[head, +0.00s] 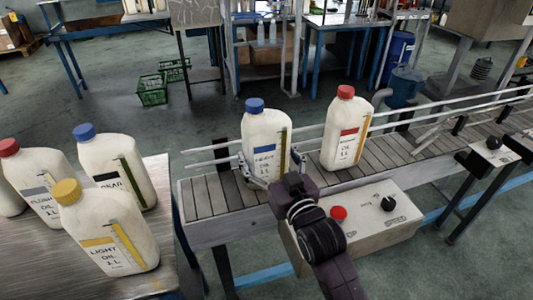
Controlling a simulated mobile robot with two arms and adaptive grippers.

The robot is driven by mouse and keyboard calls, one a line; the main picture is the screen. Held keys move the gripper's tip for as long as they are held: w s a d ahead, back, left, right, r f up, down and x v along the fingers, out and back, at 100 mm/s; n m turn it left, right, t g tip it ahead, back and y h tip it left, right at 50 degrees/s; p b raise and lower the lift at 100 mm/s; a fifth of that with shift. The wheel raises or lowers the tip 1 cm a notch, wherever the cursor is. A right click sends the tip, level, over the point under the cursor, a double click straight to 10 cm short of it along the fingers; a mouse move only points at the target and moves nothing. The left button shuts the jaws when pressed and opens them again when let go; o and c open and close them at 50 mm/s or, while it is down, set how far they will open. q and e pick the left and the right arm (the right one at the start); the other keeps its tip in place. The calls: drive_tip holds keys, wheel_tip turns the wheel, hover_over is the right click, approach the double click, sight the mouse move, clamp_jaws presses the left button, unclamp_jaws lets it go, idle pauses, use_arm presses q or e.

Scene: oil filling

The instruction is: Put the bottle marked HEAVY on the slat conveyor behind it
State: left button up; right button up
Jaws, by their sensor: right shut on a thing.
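The bottle with a blue cap and a blue label (262,137), which seems to read HEAVY OIL 1 L, is upright at the near left end of the slat conveyor (205,198). My right gripper (271,172) is shut around its lower part from the front. The gripper hides the bottle's base, so I cannot tell whether it rests on the slats or hangs just above them. My left gripper is not in view.
A red-capped bottle (345,130) stands on the conveyor to the right. A metal table (165,203) at left holds several bottles, including a yellow-capped LIGHT OIL one (108,232). A control box (360,222) with a red button is on the conveyor's near side.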

drive_tip(key=shift+r, duration=0.2)
drive_tip(key=o, duration=1.7)
drive_tip(key=shift+f, duration=0.3)
drive_tip(key=o, duration=0.4)
drive_tip(key=shift+r, duration=0.1)
drive_tip(key=shift+s, duration=0.1)
drive_tip(key=b+v, duration=0.1)
drive_tip(key=v, duration=1.1)
